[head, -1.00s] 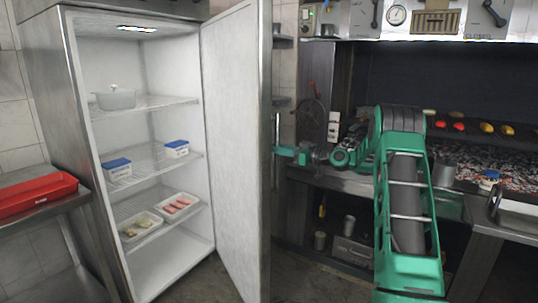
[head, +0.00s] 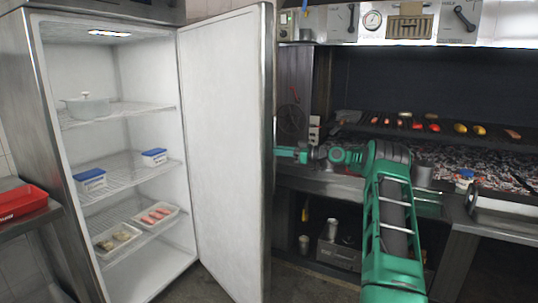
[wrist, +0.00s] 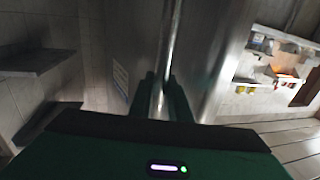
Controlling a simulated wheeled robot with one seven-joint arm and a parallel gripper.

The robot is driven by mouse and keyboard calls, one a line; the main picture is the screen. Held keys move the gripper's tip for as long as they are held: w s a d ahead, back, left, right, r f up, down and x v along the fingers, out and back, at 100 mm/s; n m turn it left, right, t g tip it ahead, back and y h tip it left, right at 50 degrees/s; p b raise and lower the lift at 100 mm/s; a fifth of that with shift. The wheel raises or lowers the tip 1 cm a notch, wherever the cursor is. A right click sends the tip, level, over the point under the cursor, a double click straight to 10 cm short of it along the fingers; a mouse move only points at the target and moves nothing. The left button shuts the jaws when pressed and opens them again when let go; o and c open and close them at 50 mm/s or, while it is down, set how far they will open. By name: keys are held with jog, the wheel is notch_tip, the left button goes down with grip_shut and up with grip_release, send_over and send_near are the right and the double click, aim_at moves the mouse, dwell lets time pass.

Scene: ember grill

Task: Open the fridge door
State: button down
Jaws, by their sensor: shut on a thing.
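The fridge (head: 45,110) stands at the left in the head view with its door (head: 222,140) wide open, the white inner face towards me. Inside on the shelves are a white pot (head: 86,106), blue-lidded boxes (head: 90,180) and trays of food (head: 155,216). My gripper (head: 283,153) is at the door's free edge, on its outer side, partly hidden by the door. In the wrist view my gripper (wrist: 160,88) is shut on the long metal door handle (wrist: 171,40), which runs upright between the fingers.
A red tray (head: 20,202) lies on a side counter at the left. The grill (head: 440,155) with glowing embers and food on its grate is at the right, behind my green arm. A metal counter (head: 345,185) runs below it. Dark floor shows beneath the door.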

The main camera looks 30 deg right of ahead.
jog(key=shift+w+d, duration=0.1)
jog(key=c, duration=1.6)
grip_release()
jog(key=shift+c, duration=0.2)
jog(key=shift+d, duration=0.1)
jog(key=v, duration=1)
jog(key=shift+s+d, duration=0.25)
